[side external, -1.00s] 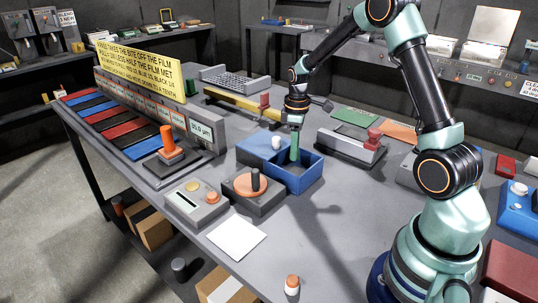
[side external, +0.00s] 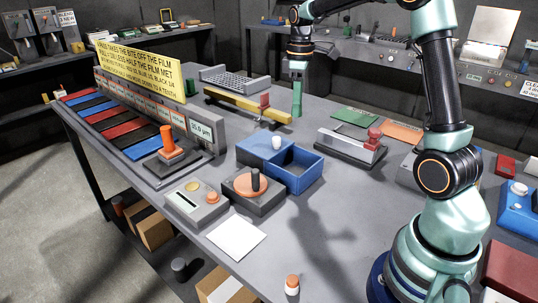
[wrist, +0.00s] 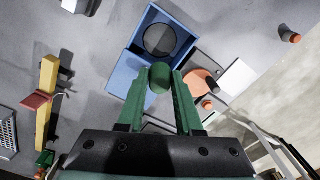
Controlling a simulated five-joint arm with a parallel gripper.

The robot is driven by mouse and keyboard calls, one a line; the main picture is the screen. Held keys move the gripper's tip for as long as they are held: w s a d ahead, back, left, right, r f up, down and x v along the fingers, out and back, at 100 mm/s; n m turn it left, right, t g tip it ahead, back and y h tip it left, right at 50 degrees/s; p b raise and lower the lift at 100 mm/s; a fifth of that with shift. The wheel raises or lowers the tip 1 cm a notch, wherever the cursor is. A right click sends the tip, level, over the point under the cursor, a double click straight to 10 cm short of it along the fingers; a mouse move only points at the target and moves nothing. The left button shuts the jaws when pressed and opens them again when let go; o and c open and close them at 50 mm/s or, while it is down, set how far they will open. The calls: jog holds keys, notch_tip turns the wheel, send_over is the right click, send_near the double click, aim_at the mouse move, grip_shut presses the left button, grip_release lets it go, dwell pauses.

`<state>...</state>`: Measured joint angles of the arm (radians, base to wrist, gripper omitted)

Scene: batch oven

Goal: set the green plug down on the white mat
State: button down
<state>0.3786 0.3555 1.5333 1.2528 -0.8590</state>
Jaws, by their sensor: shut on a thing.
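My gripper (side external: 297,106) is raised above the bench, pointing down, with green fingers. In the wrist view, the fingers (wrist: 159,90) are shut on the green plug (wrist: 160,76), whose rounded end shows between the tips. In the side view the plug is hard to tell from the green fingers. The white mat (side external: 237,239) lies flat and bare near the bench's front edge, lower left of my gripper; it also shows in the wrist view (wrist: 237,77). The plug is well above and apart from the mat.
A blue box (side external: 302,187) stands open, its compartment empty in the side view, beside a blue part with a white knob (side external: 277,142). A dark unit with an orange disc and black knob (side external: 254,184) and a grey button box (side external: 195,203) stand behind the mat.

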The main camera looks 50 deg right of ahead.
jog(key=shift+r, duration=0.1)
notch_tip(320, 180, up, 5)
jog(key=shift+r, duration=0.1)
jog(key=a+n, duration=0.2)
jog(key=a, duration=1.3)
jog(key=n, duration=0.2)
send_over(237, 235)
notch_tip(237, 235, down, 18)
jog(key=r, duration=0.1)
jog(key=shift+f, duration=0.4)
jog(key=shift+f, duration=3.35)
jog(key=shift+f, duration=0.6)
